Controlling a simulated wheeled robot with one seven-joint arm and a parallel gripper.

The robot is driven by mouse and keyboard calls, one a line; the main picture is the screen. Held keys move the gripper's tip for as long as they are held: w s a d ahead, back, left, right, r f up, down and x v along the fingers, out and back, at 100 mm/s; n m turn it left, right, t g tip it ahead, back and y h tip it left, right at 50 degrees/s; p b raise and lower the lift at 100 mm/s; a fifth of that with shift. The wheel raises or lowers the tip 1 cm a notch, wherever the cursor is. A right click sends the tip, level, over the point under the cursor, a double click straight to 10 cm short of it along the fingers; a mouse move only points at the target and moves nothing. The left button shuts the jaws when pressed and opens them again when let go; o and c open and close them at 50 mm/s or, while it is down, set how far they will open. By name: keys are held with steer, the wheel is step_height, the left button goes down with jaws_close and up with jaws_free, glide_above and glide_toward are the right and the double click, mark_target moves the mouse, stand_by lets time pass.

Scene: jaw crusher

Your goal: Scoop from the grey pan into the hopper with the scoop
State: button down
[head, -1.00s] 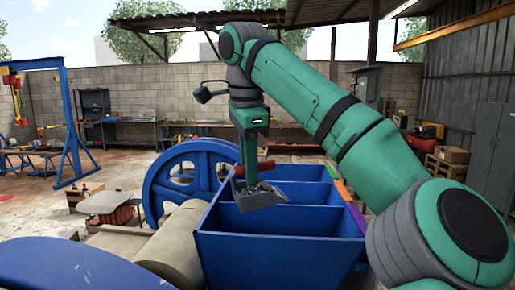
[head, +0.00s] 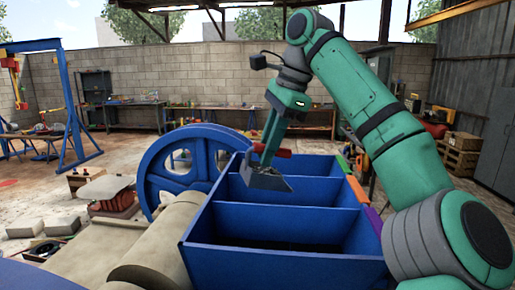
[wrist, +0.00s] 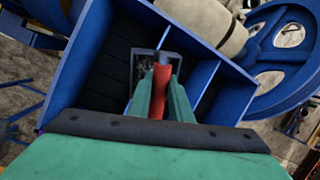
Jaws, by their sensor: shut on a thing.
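My gripper (head: 270,146) is shut on the red handle (head: 283,153) of the scoop, which also shows between the fingers in the wrist view (wrist: 160,92). Dark grey bits lie in the scoop; in the wrist view the scoop (wrist: 172,58) is partly hidden by the handle and fingers. The bin may be the hopper; I cannot tell for sure. I cannot make out the grey pan in either current view.
The bin's right rim has orange, purple and green tags (head: 357,189). A big blue wheel (head: 180,165) and a beige roller (head: 160,245) stand to its left. A blue gantry (head: 75,110) is farther left. Benches line the block wall behind open floor.

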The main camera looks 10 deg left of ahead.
steer(key=d+y, duration=0.1)
steer(key=y, duration=0.1)
steer(key=w+d+g+y, duration=0.1)
steer(key=d+y, duration=0.1)
steer(key=shift+w+d+m, duration=0.2)
steer(key=shift+d+m, duration=0.05)
steer(key=shift+m, duration=0.05)
steer(key=shift+w+d+f+m+g+y, duration=0.1)
steer(key=shift+w+d+f+g+y, duration=0.2)
steer(key=shift+d+y, duration=0.4)
steer(key=shift+w+d+f+m+g+y, duration=0.1)
steer(key=shift+w+d+g+y, duration=0.15)
steer(key=shift+d+g+y, duration=0.45)
steer(key=shift+w+d+f+m+g+y, duration=0.1)
steer(key=shift+w+d+f+y, duration=0.15)
steer(key=shift+d+y, duration=0.45)
steer(key=shift+w+a, duration=0.1)
steer(key=shift+a, duration=0.05)
steer(key=shift+a, duration=0.1)
stand_by(0.4)
